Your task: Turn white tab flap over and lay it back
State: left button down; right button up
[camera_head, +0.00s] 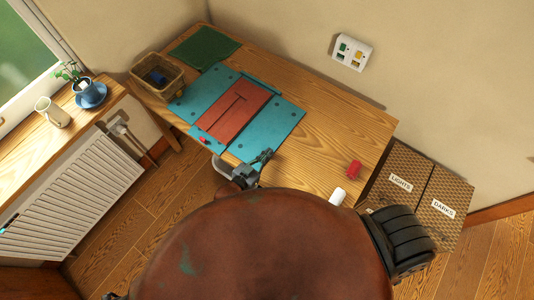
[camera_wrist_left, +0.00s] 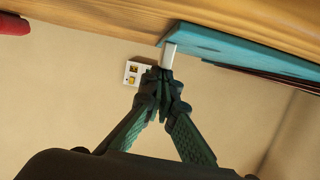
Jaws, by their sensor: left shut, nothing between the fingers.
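A teal board (camera_head: 260,130) with a red-brown panel (camera_head: 233,111) on it lies on the wooden table; its edge also shows in the left wrist view (camera_wrist_left: 230,47). In that view a small white tab (camera_wrist_left: 168,54) shows at the board's edge, right at the fingertips of my left gripper (camera_wrist_left: 167,72). The fingers are shut with nothing held. I cannot tell whether they touch the tab. In the head view my left gripper (camera_head: 265,156) is at the board's near edge and hides any tab there. My right gripper is not seen.
On the table (camera_head: 330,125) are a wicker basket (camera_head: 172,88), a green mat (camera_head: 190,55), a red object (camera_head: 354,169) and a white one (camera_head: 338,197). A small red piece (camera_head: 204,140) lies on the board's near left. The table's right part is mostly clear.

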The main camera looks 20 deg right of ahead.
pick_arm(q)
notch_tip(320, 180, up, 4)
jog(key=p, duration=0.4)
jog(key=shift+r, duration=0.1)
jog(key=v, duration=1)
jog(key=a+f+n+y, duration=0.2)
jog(key=a+n+y, duration=0.5)
jog(key=a, duration=1.7)
jog(key=s+a+n+g+y, duration=0.4)
jog(key=s+a+g+y, duration=0.15)
jog(key=s+a, duration=1.3)
notch_tip(320, 180, down, 35)
jog(key=g+b, duration=0.1)
jog(key=b, duration=0.4)
jog(key=s+f+m+g+b, duration=0.1)
jog(key=s+f+b, duration=0.1)
jog(key=s+f, duration=1.6)
jog(key=shift+s+f, duration=0.4)
jog(key=shift+s, duration=0.25)
